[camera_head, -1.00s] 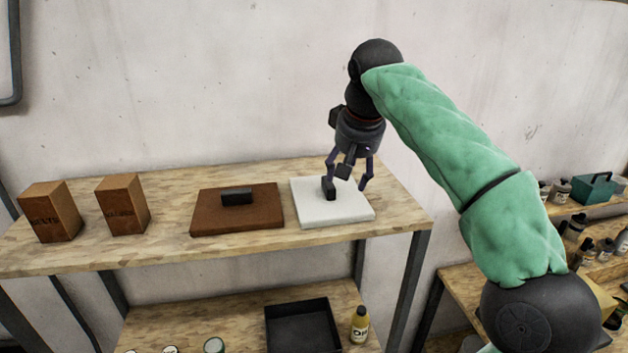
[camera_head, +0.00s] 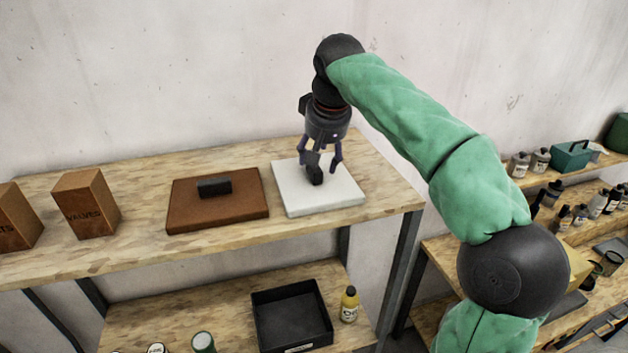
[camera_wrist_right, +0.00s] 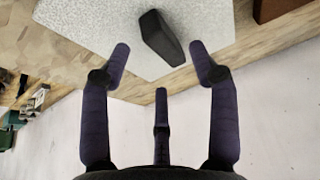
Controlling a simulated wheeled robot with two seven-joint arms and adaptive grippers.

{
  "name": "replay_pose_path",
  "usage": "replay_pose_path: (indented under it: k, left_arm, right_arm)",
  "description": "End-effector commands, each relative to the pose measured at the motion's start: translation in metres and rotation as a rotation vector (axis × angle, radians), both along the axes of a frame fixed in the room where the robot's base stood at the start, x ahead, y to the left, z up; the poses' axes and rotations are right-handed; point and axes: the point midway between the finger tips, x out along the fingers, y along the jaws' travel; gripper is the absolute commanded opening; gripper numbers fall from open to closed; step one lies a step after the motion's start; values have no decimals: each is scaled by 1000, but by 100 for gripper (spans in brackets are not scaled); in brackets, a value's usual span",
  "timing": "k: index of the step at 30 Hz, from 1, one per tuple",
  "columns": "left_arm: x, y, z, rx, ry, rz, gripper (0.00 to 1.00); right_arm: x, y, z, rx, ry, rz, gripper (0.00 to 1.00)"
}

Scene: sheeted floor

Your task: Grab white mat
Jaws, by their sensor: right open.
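The white mat (camera_head: 335,199), a flat slab with a black block-shaped handle (camera_head: 315,174) on top, lies on the upper shelf near its right end. It also shows in the right wrist view (camera_wrist_right: 95,22), with the black handle (camera_wrist_right: 163,38) near the picture's middle. My right gripper (camera_head: 320,168) is over the mat, pointing down, close to the handle. In the right wrist view the right gripper's fingers (camera_wrist_right: 160,62) are spread and empty, with the handle just beyond and between the tips. Whether a finger touches the handle I cannot tell. My left gripper is not in view.
A brown mat (camera_head: 218,212) with a black handle lies left of the white one. Brown boxes (camera_head: 86,205) stand further left. A black tray (camera_head: 291,318) and a yellow bottle (camera_head: 349,304) are on the lower shelf. A wall stands close behind.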

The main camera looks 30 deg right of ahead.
Motion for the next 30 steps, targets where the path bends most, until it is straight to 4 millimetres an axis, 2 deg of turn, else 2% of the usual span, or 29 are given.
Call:
replay_pose_path:
  k: [3, 7, 16, 22, 23, 30]
  left_arm:
    - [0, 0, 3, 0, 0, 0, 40]
    - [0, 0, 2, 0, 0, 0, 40]
    - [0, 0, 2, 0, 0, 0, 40]
    - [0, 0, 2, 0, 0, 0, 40]
    - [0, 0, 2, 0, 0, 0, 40]
    - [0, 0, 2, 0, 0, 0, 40]
  right_arm:
    - [8, 0, -17, -1, 5, -1, 61]
    - [13, -1, -29, 0, 3, 0, 61]
    - [15, -1, -32, 0, 2, 0, 61]
    - [15, -1, -32, 0, 2, 0, 4]
    - [15, -1, -32, 0, 2, 0, 0]
    - [15, -1, -32, -1, 1, 0, 0]
